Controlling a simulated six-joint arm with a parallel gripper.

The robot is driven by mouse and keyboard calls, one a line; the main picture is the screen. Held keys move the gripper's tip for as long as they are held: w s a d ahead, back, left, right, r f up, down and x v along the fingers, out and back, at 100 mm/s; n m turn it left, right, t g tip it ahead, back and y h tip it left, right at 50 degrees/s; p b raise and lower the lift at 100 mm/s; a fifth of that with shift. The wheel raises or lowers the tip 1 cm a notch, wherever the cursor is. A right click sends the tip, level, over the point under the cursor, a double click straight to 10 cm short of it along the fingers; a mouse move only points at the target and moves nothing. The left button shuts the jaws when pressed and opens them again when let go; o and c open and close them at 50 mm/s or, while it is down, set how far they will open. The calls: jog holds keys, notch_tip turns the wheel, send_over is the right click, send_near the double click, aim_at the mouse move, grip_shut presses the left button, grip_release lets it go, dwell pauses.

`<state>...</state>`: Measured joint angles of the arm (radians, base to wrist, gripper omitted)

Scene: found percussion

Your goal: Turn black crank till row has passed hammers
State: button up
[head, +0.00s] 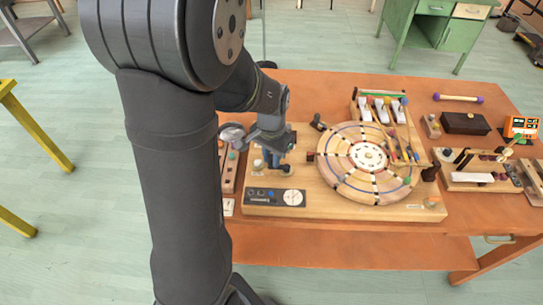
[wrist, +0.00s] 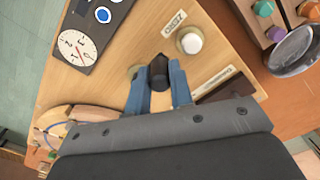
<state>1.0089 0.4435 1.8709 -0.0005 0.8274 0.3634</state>
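My gripper (wrist: 158,68) has its two blue fingers on either side of the black crank's knob (wrist: 159,75), which fills the gap between them, so it looks shut on it. In the head view my gripper (head: 276,165) is low over the left part of the wooden board; the crank there is largely hidden. The round striped wheel (head: 340,183), with dark marks across its bands, lies flat at the board's middle. Slender hammers (head: 412,138) with coloured heads reach over its right side. Pale bars (head: 381,112) stand behind it. The wheel's edge (wrist: 95,113) shows at lower left in the wrist view.
A dark panel with a dial (head: 293,198) is at the board's front left. A white button (wrist: 190,41) is beside the crank. A magnifier-like round glass (wrist: 291,50) and coloured pegs (wrist: 264,8) are at upper right there. Dark box (head: 465,124) stands at the right.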

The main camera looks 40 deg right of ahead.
grip_shut()
jog(key=n, duration=0.1)
jog(key=s+n, duration=0.1)
jog(key=n, duration=0.1)
jog(key=a+n, duration=0.1)
jog(key=shift+s+n, duration=0.25)
jog(key=shift+n, duration=0.05)
jog(key=n, duration=0.1)
jog(key=s+n, duration=0.1)
jog(key=n, duration=0.1)
jog(key=shift+s+a+n, duration=0.15)
jog(key=shift+n, duration=0.15)
jog(key=shift+s+n, duration=0.35)
jog(key=shift+n, duration=0.6)
jog(key=shift+s+n, duration=0.35)
jog(key=shift+n, duration=0.6)
jog(key=o, duration=0.5)
grip_release()
